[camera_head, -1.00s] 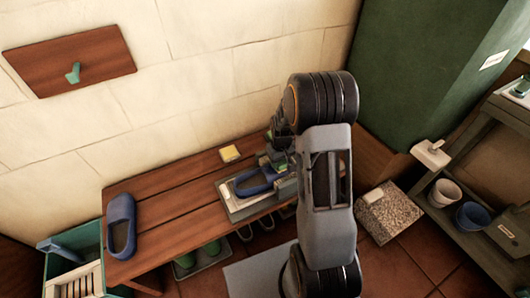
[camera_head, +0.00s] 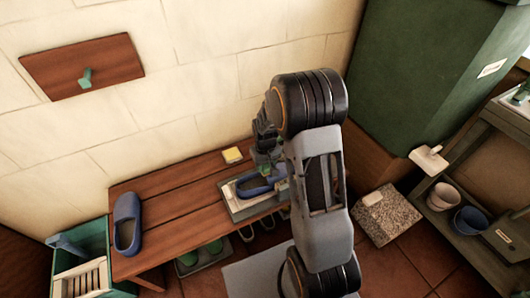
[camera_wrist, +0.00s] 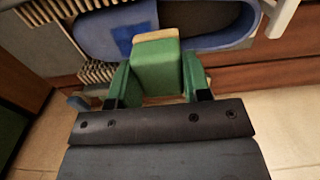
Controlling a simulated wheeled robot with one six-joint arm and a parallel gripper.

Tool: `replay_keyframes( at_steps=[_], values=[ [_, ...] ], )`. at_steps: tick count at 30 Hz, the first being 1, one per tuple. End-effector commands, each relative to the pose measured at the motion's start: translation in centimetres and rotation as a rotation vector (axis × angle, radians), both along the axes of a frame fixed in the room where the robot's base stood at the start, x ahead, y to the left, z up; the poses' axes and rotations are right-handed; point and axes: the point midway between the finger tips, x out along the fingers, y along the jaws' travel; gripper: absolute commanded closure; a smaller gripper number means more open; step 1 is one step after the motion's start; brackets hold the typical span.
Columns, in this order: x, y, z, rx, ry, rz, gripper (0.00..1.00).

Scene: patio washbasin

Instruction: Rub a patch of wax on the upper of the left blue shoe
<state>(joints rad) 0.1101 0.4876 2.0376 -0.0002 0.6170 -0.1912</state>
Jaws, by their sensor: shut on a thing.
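One blue shoe (camera_head: 254,187) lies in a pale tray-like holder (camera_head: 237,208) on the wooden bench. It also shows in the wrist view (camera_wrist: 92,38), with a brighter blue patch on its upper. The other blue shoe (camera_head: 128,222) lies at the bench's left end. My gripper (camera_wrist: 157,82) is shut on a green block (camera_wrist: 156,68) with a tan far end, which overlaps the shoe near the bright patch. I cannot tell whether the tan end touches the shoe. In the head view my arm partly hides the gripper (camera_head: 266,168) and the shoe's right part.
A yellow block (camera_head: 232,155) lies on the bench (camera_head: 185,200) behind the holder. A green crate (camera_head: 88,240) stands at the left. A stone slab (camera_head: 388,220) and a shelf with pots (camera_head: 443,195) are at the right. The bench between the shoes is clear.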

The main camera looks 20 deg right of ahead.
Motion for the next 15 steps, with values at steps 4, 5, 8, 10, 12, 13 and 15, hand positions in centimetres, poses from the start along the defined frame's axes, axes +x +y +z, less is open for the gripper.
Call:
replay_keyframes(
  at_steps=[4, 5, 8, 10, 12, 13, 15],
  values=[
    [0.0, 0.0, 1.8, 0.000, -0.002, 0.001, 0.78],
    [0.0, 0.1, 2.1, 0.000, -0.002, 0.001, 0.78],
    [0.0, 0.1, 3.0, 0.000, -0.001, 0.002, 0.78],
    [0.0, 0.1, 3.6, 0.000, -0.001, 0.002, 0.78],
    [0.0, 0.1, 4.2, 0.000, -0.001, 0.002, 0.78],
    [0.0, 0.1, 4.4, 0.000, -0.001, 0.002, 0.78],
    [0.0, 0.1, 4.7, 0.000, 0.000, 0.003, 0.78]
  ],
)
